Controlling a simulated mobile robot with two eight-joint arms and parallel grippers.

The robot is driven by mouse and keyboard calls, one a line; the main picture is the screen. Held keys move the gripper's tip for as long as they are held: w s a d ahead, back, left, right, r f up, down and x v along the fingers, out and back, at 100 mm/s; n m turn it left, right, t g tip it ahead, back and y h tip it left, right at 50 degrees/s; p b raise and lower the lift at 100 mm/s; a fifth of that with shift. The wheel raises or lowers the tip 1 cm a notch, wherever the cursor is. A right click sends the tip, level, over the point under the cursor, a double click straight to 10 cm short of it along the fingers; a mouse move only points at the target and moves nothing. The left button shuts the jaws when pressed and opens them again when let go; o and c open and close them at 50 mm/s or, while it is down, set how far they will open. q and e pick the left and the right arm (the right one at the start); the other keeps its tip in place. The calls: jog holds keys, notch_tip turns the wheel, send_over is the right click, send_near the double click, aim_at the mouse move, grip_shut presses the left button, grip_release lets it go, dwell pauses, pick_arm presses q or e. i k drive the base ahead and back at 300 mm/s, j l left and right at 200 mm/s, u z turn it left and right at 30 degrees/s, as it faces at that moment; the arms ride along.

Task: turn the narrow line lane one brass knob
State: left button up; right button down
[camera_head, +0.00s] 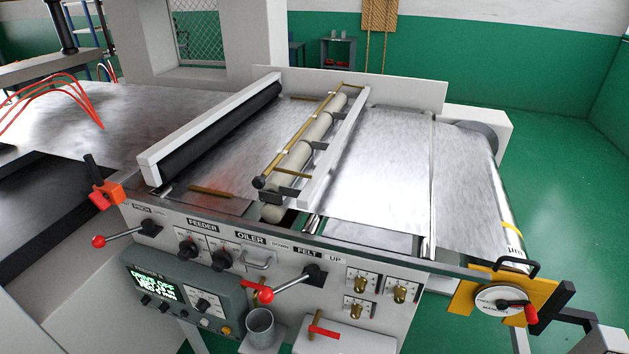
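Three small brass knobs sit on white plates on the lower right of the machine's front panel. One is at the upper left (361,284), one at the right (399,294) and one lower down (356,312). Their labels are too small to read, so I cannot tell which one is the narrow line lane one knob. Neither of my grippers shows in the head view, and nothing touches the knobs.
A red-tipped felt lever (290,287) sticks out left of the knobs. A grey cup (261,328) and a red-handled tool (323,331) are below. A yellow bracket with a handwheel (503,299) stands at the right. A control box (177,294) is at the left.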

aim_at(360, 282)
jog(key=j, duration=0.45)
jog(key=k+j+z, duration=0.1)
jog(key=j, duration=0.35)
jog(key=k+j, duration=0.15)
jog(key=j, duration=0.3)
